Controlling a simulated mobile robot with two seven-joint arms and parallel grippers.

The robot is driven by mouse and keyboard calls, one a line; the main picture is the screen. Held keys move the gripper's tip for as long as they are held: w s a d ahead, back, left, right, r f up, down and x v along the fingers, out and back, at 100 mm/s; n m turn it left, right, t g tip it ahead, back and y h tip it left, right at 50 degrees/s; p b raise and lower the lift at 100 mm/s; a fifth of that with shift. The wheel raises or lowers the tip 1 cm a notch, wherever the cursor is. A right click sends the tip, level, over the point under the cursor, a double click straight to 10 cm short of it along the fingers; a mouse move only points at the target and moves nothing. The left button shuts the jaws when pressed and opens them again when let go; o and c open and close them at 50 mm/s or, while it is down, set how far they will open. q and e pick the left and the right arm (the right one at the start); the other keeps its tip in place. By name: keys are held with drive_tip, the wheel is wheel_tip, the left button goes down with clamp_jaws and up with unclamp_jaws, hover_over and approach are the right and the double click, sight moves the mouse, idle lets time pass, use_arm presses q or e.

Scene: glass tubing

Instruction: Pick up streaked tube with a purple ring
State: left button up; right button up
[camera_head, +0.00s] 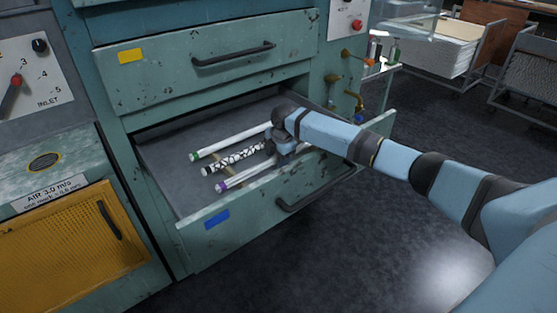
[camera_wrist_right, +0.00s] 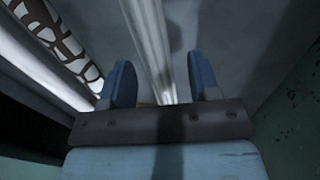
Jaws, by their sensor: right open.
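The tube with a purple ring (camera_head: 240,178) lies in the open drawer, nearest its front panel; its purple end points left. My right gripper (camera_head: 284,148) is over the right part of the tubes, and the arm hides their right ends. In the right wrist view my right gripper (camera_wrist_right: 162,84) is open, with a pale, lengthwise-streaked tube (camera_wrist_right: 150,45) running between its fingers, which do not visibly grip it. By its place it appears to be the purple-ringed tube; its ring is out of that view. My left gripper is not in view.
A black-and-white patterned tube (camera_head: 233,159) and a white tube with a green ring (camera_head: 228,142) lie farther back in the drawer (camera_head: 165,160). The drawer's front panel (camera_head: 255,208) stands close in front of the tubes. The drawer's left part is bare.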

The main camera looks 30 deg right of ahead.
drive_tip(key=c, duration=1)
drive_tip(key=shift+r, duration=0.1)
